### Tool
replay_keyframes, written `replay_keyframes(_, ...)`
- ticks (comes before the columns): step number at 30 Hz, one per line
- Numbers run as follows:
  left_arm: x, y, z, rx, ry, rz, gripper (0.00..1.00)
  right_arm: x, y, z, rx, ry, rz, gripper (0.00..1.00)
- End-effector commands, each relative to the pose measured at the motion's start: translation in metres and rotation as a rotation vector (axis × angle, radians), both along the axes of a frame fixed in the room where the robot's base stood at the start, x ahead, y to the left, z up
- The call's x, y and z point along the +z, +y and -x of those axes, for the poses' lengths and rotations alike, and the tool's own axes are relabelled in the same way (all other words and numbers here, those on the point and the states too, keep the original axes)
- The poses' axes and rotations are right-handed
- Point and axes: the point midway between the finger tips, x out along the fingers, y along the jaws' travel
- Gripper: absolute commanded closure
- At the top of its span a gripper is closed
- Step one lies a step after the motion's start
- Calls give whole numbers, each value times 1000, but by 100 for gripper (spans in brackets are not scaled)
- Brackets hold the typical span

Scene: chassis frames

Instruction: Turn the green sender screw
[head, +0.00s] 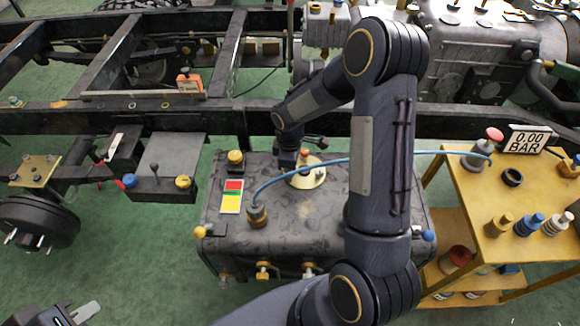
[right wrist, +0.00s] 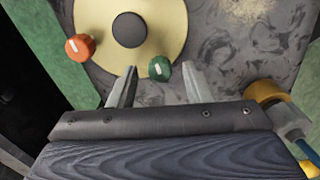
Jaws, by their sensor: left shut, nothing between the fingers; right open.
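The green sender screw (right wrist: 159,68) is a small round knob with a white mark, at the edge of a cream disc (right wrist: 178,25) in the right wrist view. My right gripper (right wrist: 158,76) is open, with one finger on each side of the screw in the picture. I cannot tell whether the fingers touch it. In the head view the disc (head: 312,181) sits on top of the dark tank (head: 300,225), and my right arm hides the green screw. My left gripper (head: 84,312) is shut and empty at the lower left, away from the tank.
An orange knob (right wrist: 80,47) and a dark centre cap (right wrist: 129,30) are on the disc. Black chassis rails (head: 180,118) cross behind the tank.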

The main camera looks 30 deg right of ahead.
Motion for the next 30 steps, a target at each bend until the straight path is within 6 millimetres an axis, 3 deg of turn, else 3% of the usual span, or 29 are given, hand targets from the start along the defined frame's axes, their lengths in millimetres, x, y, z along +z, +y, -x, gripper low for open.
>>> replay_keyframes(9,6,0,0,0,0,0,100,54,0,-1,0,-6,0,55)
replay_keyframes(13,7,0,0,0,0,0,100,68,0,-1,1,-4,0,55)
replay_keyframes(30,8,0,0,0,0,0,100,73,0,0,0,-1,0,55)
